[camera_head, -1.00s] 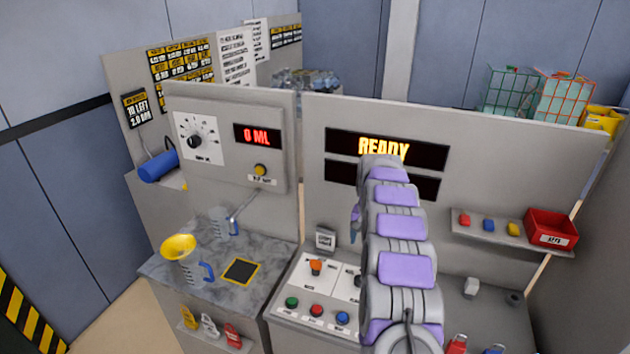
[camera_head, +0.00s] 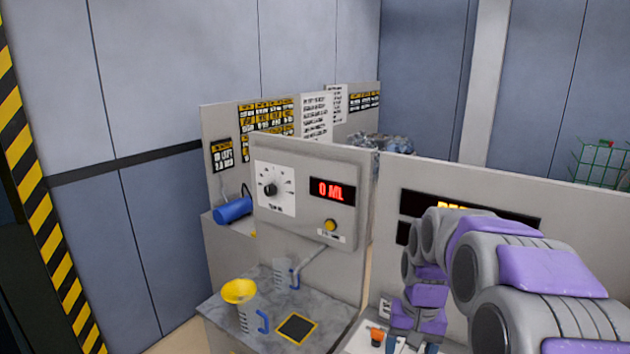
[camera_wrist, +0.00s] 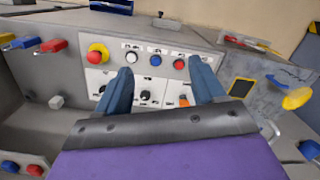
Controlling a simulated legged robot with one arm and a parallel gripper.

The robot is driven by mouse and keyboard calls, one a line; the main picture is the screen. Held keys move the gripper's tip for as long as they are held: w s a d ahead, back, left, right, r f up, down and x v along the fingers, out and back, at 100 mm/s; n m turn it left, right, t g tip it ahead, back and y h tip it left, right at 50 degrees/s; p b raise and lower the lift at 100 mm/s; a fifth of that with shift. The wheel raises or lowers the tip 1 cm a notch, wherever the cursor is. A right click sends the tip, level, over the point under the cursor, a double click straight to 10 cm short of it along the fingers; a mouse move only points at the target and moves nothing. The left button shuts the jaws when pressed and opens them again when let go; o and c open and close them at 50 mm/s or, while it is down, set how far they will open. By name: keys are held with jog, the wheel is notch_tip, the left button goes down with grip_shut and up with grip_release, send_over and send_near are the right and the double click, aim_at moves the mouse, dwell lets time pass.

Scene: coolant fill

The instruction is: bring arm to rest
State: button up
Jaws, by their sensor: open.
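My arm reaches in from the right edge of the head view and bends down toward the control panel. My gripper (camera_head: 410,347) hangs at the bottom edge there, above the panel (camera_head: 362,341). In the wrist view my gripper (camera_wrist: 162,75) is open, its two blue-grey fingers apart with nothing between them. Beyond the fingers is the panel face with a red knob on a yellow base (camera_wrist: 97,53) and several round buttons. The fingers cover part of the lower switches. I cannot tell how high the gripper is above the panel.
A measuring jug with a yellow funnel (camera_head: 239,291) stands on the grey counter beside a black square pad (camera_head: 297,328). A clear jug (camera_head: 284,274) stands behind, under a spout. The dispenser display (camera_head: 331,190) reads 0 ML. An upright panel (camera_head: 390,180) stands behind my arm.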

jog(key=s+a+f+n+b, duration=0.1)
jog(key=s+a+f, duration=0.1)
jog(key=s, duration=1.3)
jog(key=s+a+f+n+g+b, duration=0.1)
jog(key=s+a+f+b, duration=0.1)
jog(key=s, duration=1.2)
jog(key=shift+s+a+f+n+h, duration=0.15)
jog(key=shift+s+f+n+h, duration=0.2)
jog(key=shift+f, duration=0.2)
